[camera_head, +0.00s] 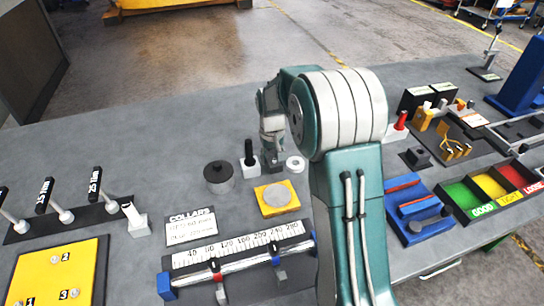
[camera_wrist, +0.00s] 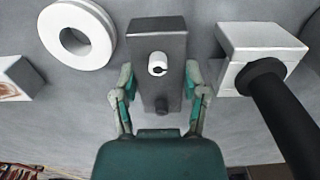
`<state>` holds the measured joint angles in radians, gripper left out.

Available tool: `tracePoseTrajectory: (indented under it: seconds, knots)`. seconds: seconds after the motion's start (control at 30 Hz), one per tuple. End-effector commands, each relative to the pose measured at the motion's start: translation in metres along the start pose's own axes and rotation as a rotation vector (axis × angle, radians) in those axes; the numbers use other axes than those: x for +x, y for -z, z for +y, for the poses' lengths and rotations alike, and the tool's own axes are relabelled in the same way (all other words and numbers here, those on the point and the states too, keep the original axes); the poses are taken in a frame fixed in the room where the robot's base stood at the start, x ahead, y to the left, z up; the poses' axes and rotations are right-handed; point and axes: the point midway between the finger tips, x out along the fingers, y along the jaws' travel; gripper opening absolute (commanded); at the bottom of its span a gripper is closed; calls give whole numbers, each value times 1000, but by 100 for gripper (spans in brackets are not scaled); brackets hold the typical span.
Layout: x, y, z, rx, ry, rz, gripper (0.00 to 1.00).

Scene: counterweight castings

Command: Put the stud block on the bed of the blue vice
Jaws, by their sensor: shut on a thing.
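The stud block is a dark grey block with a pale round stud and a smaller dark stud. It fills the space between my fingers in the wrist view (camera_wrist: 160,55). My gripper (camera_wrist: 160,92) is shut on it, a finger against each side. In the head view my gripper (camera_head: 272,155) points down at the bench, and the block beneath it is mostly hidden. I cannot tell whether the block touches the bench. What looks like the blue vice (camera_head: 420,227), a blue body with red strips and a grey middle, is right of my arm.
A white ring (camera_head: 295,163) and a pale block with a black handle (camera_head: 250,168) flank the gripper closely. A dark round weight (camera_head: 219,177) and a yellow plate (camera_head: 292,192) with a grey disc are nearby. Green, yellow and red trays (camera_head: 463,197) stand beyond the vice.

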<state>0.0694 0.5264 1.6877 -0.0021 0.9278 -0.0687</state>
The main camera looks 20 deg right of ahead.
Motion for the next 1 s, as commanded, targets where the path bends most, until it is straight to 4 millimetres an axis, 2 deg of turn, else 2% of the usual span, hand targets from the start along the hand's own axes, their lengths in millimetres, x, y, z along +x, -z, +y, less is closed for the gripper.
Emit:
tracePoseTrajectory:
  seconds: [0.2, 0.23, 0.67, 0.77, 1.0]
  knots:
    - [1, 0, 0, 0, 0, 2, 0]
    - [1, 0, 0, 0, 0, 0, 70]
    - [-3, 1, 0, 0, 0, 2, 71]
    - [-15, 1, 0, 0, 0, 4, 71]
    - [-64, 1, 0, 0, 0, 6, 71]
